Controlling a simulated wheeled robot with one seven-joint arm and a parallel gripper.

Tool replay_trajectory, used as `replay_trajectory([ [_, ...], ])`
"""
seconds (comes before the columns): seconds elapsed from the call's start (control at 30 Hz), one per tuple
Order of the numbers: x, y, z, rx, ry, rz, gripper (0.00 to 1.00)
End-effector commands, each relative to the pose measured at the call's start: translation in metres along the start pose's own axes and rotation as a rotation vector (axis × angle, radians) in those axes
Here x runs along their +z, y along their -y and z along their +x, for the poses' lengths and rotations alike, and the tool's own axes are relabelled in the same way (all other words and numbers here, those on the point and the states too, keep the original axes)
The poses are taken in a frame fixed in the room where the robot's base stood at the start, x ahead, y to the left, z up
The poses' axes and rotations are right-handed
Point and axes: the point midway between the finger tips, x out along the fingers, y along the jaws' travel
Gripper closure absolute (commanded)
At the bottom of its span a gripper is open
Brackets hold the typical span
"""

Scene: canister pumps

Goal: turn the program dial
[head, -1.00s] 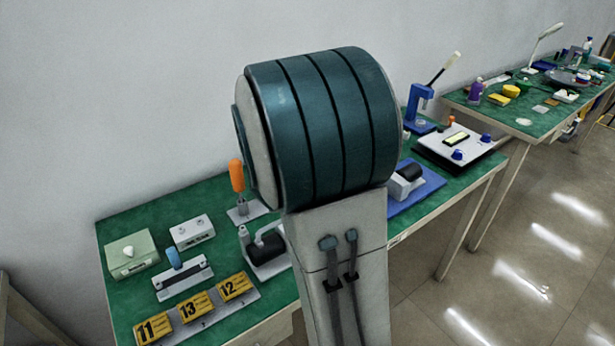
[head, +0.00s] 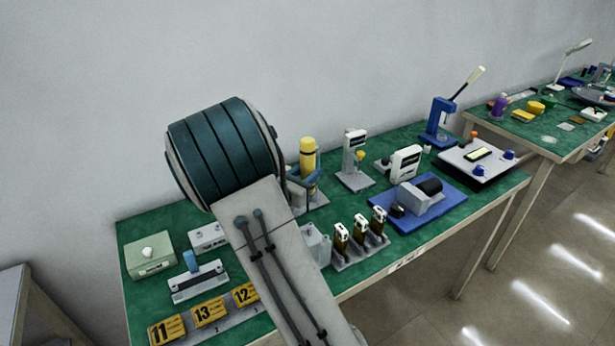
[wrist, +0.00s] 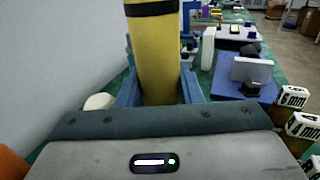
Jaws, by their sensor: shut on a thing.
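A yellow canister (head: 308,158) with a dark band stands upright behind my arm. It also shows large in the wrist view (wrist: 157,50). My gripper (head: 306,180) is shut around it, with one blue finger on each side in the wrist view (wrist: 157,85). I cannot tell which part is the program dial. A pale green box (head: 150,262) with a white knob (head: 147,252) sits at the left.
A blue-based pump (head: 428,190), a rack of small bottles (head: 360,250) and a grey stand (head: 355,160) are right of my gripper. Yellow numbered blocks (head: 209,312) lie at the front left. A blue press (head: 440,122) stands farther back. My arm hides part of the green table.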

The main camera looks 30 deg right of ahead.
Motion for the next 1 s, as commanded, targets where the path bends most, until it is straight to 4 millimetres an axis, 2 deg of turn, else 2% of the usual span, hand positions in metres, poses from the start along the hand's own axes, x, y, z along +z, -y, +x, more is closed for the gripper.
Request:
replay_trajectory([
  [0.13,-0.011,0.000,0.000,0.000,0.002,0.001,1.00],
  [0.53,-0.016,0.000,0.000,0.000,0.002,0.001,1.00],
  [0.57,-0.015,0.000,0.000,0.000,0.000,0.000,0.59],
  [0.93,-0.011,0.000,0.000,0.000,0.000,0.001,0.58],
  [1.0,-0.012,-0.001,-0.007,0.003,-0.001,0.001,0.58],
])
